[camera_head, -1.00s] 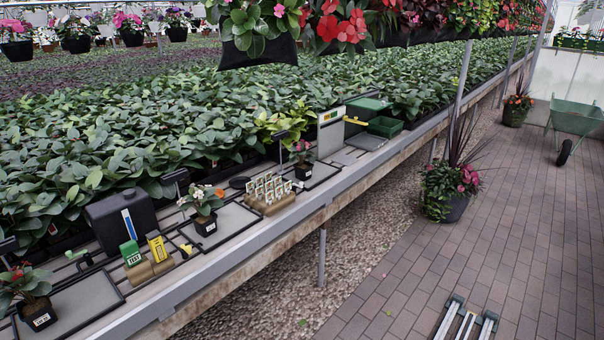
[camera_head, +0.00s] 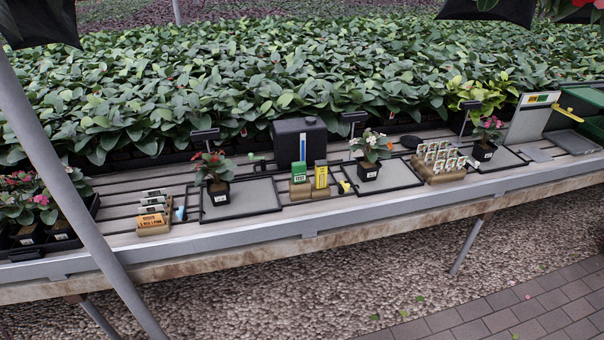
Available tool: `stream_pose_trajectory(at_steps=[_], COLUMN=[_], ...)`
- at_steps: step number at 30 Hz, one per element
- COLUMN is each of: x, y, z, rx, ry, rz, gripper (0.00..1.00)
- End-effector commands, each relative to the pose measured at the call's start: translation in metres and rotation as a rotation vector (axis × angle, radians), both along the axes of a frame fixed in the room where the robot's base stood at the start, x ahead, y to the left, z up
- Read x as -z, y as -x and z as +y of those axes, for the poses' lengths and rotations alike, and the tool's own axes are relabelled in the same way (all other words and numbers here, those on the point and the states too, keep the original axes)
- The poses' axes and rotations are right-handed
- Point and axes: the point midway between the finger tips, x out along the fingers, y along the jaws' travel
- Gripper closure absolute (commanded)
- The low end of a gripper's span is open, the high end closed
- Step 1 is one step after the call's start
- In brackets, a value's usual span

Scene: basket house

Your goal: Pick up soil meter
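I cannot tell for sure which item is the soil meter. A yellow upright piece (camera_head: 321,176) with dark marks stands in a brown block on the bench, right of a green upright piece (camera_head: 299,173) marked TEST. A small yellow-headed item (camera_head: 346,185) lies just right of them by a grey tray. Another yellow item (camera_head: 570,114) is at the far right by the white board. My gripper is not in view.
The slatted bench (camera_head: 110,203) carries potted plants on grey trays, a black tank (camera_head: 300,140), a block of white labels (camera_head: 440,160) and orange-fronted cards (camera_head: 153,215). A grey post (camera_head: 75,190) crosses the left side. Brick floor lies at the lower right.

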Motion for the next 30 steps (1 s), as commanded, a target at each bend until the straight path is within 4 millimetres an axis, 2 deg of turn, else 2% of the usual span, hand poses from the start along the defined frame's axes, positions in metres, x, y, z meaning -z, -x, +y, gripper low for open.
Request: stream_pose_trajectory(at_steps=[13, 14, 20, 30], x=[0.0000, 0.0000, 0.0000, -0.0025], y=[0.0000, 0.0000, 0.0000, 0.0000], z=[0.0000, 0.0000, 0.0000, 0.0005], rx=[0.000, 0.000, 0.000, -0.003], ry=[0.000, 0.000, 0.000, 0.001], rz=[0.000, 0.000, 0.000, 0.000], gripper=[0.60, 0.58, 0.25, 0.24])
